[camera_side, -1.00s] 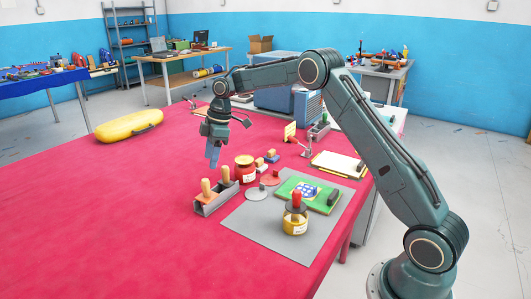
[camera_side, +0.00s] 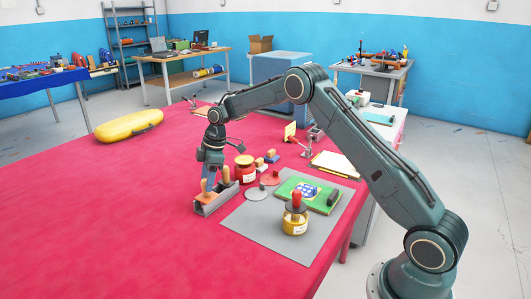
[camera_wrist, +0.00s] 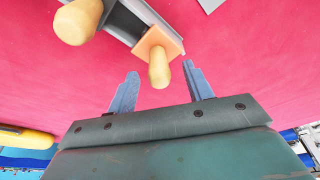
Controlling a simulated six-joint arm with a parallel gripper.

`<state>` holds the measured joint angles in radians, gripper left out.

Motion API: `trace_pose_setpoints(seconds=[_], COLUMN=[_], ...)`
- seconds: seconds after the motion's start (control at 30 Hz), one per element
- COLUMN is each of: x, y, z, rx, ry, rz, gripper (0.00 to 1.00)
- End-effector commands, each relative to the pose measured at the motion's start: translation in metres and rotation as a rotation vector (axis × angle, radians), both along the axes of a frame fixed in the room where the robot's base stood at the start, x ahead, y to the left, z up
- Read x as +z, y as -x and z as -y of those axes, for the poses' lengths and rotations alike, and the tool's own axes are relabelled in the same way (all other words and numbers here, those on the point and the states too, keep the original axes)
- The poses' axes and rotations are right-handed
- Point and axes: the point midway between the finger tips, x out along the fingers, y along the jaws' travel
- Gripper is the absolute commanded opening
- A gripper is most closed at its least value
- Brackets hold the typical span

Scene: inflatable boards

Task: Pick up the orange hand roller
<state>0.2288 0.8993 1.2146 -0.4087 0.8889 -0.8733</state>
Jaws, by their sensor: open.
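The orange hand roller, with an orange head (camera_wrist: 172,40) and a pale wooden handle (camera_wrist: 159,72), sits at the end of a grey metal rack (camera_wrist: 128,20). In the side view the roller (camera_side: 207,192) stands handle-up in the rack (camera_side: 213,206). My gripper (camera_wrist: 160,73) is open, its two blue-grey fingers on either side of the handle's end as seen in the wrist view. In the side view my gripper (camera_side: 208,178) points down just over the roller. Contact cannot be told.
A second wooden-handled tool (camera_wrist: 78,21) stands beside the roller in the rack. A red jar (camera_side: 245,171), small blocks (camera_side: 271,157) and a grey mat (camera_side: 258,236) holding a yellow jar (camera_side: 295,219) lie to the right.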

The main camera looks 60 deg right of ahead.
Motion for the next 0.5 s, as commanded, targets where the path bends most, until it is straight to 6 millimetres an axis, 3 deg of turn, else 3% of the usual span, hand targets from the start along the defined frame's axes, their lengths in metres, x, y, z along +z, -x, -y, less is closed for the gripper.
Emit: trace_pose_setpoints(seconds=[0.23, 0.5], x=[-0.028, -0.033], y=[-0.005, -0.006], z=[-0.005, -0.006], rx=[0.002, 0.001], ry=[0.001, 0.002], rz=[-0.001, 0.001], gripper=[0.51, 0.51])
